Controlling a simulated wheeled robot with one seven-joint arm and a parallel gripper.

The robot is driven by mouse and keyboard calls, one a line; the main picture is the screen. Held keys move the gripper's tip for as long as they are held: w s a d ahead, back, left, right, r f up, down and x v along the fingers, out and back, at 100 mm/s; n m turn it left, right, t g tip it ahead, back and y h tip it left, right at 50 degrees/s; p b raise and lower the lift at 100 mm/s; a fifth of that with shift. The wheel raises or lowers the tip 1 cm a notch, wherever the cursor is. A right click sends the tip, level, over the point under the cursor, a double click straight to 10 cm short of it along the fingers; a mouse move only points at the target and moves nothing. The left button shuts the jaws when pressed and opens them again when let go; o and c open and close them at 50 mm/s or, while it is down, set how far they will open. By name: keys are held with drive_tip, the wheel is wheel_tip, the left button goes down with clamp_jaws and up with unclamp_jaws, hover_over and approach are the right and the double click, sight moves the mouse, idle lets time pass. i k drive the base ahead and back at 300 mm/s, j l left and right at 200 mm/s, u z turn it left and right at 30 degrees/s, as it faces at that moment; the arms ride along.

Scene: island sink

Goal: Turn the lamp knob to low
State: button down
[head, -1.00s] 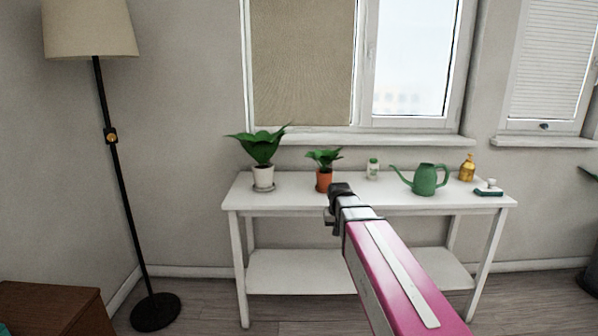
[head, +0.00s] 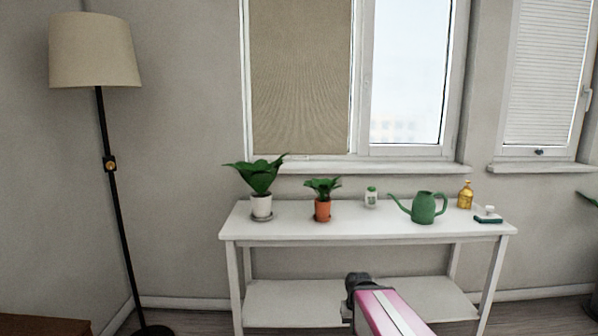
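The floor lamp (head: 117,230) stands at the left with a beige shade (head: 95,50) and a thin black pole. Its knob (head: 110,164), small and yellowish on a dark box, sits partway up the pole. The knob's setting is too small to read. My gripper (head: 352,285) is low, right of centre, in front of the white table and well to the right of the lamp, touching nothing that I can make out. Its fingers are dark and seen from behind, so I cannot tell whether they are open.
A white table (head: 350,229) stands under the window. It bears two potted plants (head: 261,188) (head: 322,198), a small white bottle (head: 371,197), a green watering can (head: 423,208) and a gold dispenser (head: 465,195). A brown cabinet (head: 45,326) is at lower left. Wall space between lamp and table is clear.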

sight(110, 166)
drive_tip(key=u, duration=1.65)
